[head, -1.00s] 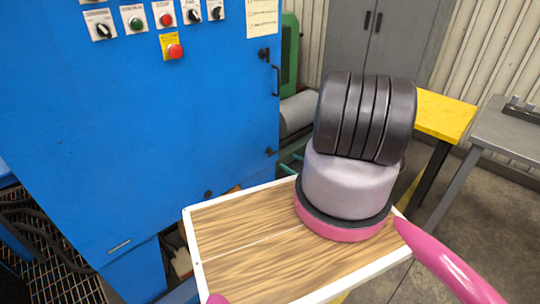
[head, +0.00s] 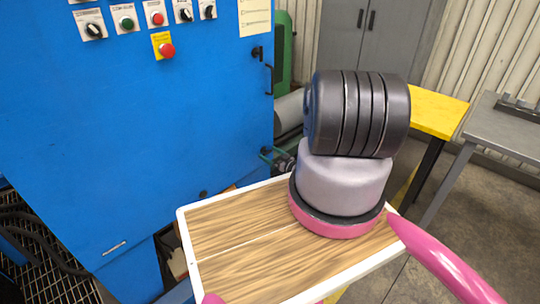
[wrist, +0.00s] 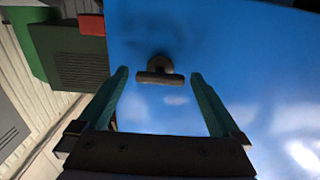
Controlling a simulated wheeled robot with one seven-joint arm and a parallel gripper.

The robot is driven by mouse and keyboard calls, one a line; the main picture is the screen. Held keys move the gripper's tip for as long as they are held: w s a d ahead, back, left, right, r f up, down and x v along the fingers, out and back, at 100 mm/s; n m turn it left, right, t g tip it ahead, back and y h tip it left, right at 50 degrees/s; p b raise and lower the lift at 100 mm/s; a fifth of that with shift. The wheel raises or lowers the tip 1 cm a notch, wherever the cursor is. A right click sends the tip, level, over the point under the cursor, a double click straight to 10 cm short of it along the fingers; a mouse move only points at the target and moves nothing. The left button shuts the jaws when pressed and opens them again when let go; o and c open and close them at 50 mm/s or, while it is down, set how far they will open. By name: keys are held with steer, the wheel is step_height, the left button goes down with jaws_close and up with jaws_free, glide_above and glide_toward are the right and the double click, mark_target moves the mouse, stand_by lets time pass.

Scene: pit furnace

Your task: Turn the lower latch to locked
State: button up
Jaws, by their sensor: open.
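The lower latch (wrist: 160,77) shows in the wrist view as a dark round boss with a short crossbar on the blue cabinet face (wrist: 220,40). The bar lies roughly level in that view. My gripper (wrist: 159,73) has its two teal fingers apart, one tip on each side of the bar. No contact shows, and the remaining depth to the latch is hard to tell. In the head view my gripper (head: 270,155) is at the cabinet's right edge, partly behind my arm, and it largely hides the lower latch. The upper latch (head: 257,52) is above it.
A dark pull handle (head: 269,80) sits on the cabinet's edge below the upper latch. Buttons and switches, including a red button (head: 167,50), are higher up. A yellow table (head: 435,110) and a grey bench (head: 500,130) stand at right.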

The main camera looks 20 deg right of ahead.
steer(key=c, duration=1.3)
steer(key=shift+n, duration=8.9)
